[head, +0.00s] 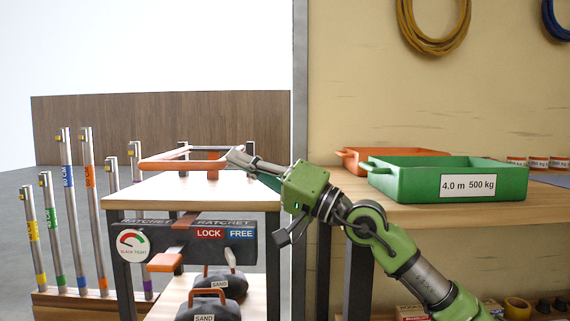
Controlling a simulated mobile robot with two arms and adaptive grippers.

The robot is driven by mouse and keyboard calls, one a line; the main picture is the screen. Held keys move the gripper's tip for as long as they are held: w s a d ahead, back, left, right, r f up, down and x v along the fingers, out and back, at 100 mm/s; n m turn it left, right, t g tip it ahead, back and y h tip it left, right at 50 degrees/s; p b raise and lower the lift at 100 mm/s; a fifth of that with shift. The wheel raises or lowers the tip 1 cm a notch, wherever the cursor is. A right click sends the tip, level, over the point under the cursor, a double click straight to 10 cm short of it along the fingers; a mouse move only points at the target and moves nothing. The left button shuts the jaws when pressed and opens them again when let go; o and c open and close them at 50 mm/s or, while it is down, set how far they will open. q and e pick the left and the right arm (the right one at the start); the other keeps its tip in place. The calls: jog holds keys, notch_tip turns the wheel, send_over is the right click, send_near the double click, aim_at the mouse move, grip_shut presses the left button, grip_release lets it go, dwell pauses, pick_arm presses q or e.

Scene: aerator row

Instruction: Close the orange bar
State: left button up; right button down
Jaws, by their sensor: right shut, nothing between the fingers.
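The orange bar (185,164) is a frame-like rail above the far part of the small wooden-topped table (190,190). Its near side lies roughly level over the tabletop. My right gripper (232,154) reaches in from the right with its fingers shut and empty. Its fingertips are at the right end of the bar; I cannot tell whether they touch it. The gripper hides part of the bar's right side. My left gripper is not in view.
A ratchet panel (140,248) with LOCK and FREE labels is on the table's front, above sand bags (212,291). Several upright poles (88,210) stand at left. A green tray (400,181) and an orange tray (352,160) rest on the right-hand shelf.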

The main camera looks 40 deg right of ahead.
jog(key=s+d, duration=0.7)
jog(key=s, duration=0.4)
jog(key=shift+d+f, duration=0.15)
jog(key=shift+f, duration=0.1)
